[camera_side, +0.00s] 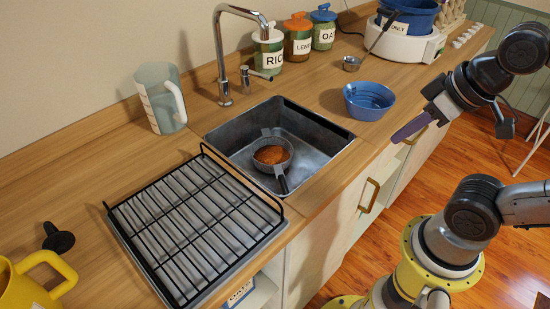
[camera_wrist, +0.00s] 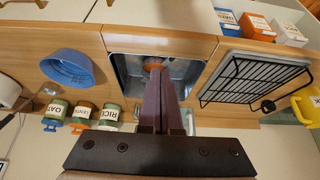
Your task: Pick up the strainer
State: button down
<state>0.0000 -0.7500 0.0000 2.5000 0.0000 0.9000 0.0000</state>
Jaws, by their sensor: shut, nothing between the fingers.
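The strainer (camera_side: 289,163) sits in the grey sink (camera_side: 225,140), a round grey bowl with orange grains (camera_side: 271,154) in it. Its dark handle (camera_side: 283,184) points to the sink's front edge and a small hook shows on its far side. My gripper (camera_side: 396,138) is shut and empty, its purple fingers in the air in front of the counter, right of the sink and apart from the strainer. In the wrist view the shut fingers (camera_wrist: 160,78) cover most of the strainer; a bit of orange (camera_wrist: 154,66) shows at their tips.
A black wire rack (camera_side: 195,225) lies left of the sink. The faucet (camera_side: 222,70) and a clear jug (camera_side: 160,97) stand behind. A blue bowl (camera_side: 369,101) is right of the sink, with a small metal pan (camera_side: 352,64) and labelled jars (camera_side: 297,38) farther back.

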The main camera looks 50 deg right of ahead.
jog(key=c, duration=1)
grip_release()
